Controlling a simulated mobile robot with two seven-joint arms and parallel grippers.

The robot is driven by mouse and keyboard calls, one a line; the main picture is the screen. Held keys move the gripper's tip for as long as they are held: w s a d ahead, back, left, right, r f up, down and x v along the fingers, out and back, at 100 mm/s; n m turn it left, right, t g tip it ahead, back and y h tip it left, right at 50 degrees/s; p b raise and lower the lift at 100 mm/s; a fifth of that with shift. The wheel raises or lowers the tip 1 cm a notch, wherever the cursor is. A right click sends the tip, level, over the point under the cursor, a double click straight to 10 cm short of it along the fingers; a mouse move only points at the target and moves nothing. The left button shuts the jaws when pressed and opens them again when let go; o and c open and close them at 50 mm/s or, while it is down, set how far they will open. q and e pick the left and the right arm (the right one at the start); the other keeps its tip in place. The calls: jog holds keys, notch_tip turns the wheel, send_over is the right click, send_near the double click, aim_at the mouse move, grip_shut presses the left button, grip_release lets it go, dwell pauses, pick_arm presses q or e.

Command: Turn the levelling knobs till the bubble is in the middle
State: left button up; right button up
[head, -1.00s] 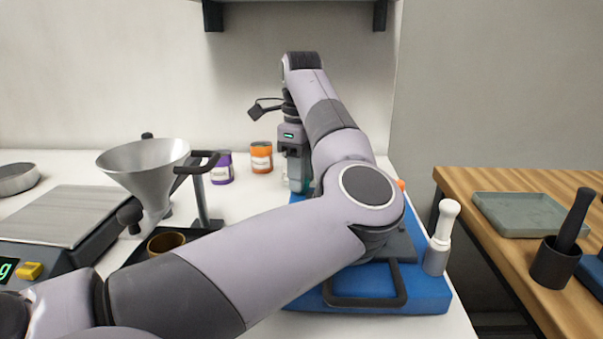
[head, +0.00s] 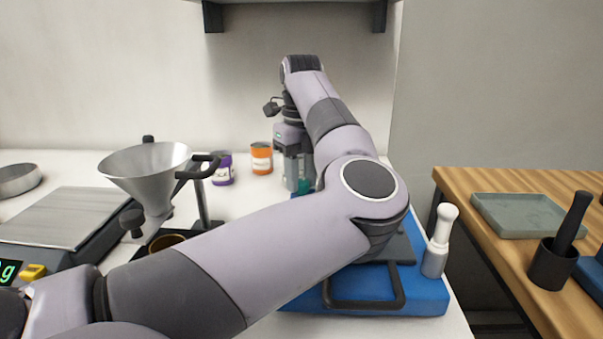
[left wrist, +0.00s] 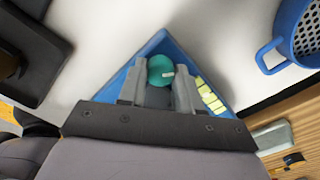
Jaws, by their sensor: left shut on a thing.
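My left gripper (head: 298,186) points down at the far left corner of the blue base (head: 428,300). In the left wrist view its two fingers (left wrist: 160,88) are shut on a teal knob (left wrist: 160,69) at a corner of the blue base. The knob has a small pale mark on its top. It shows only in part in the head view (head: 307,185). A yellow-green striped piece (left wrist: 210,96), perhaps the level vial, lies beside the right finger; no bubble can be made out. My arm hides much of the base. My right gripper is not in view.
A metal funnel (head: 145,168) on a stand and a scale (head: 62,217) are on the left. Purple (head: 223,170) and orange (head: 261,159) jars stand behind. The left wrist view shows a blue perforated container (left wrist: 286,28).

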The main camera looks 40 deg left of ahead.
aim_at(301, 181)
pick_arm(q)
jog(key=m, duration=0.5)
jog(key=shift+m, duration=0.3)
dwell(0.4)
jog(key=o, duration=1)
jog(key=shift+o, duration=0.2)
jog(key=shift+r+p, duration=0.4)
jog(key=shift+r, duration=3.25)
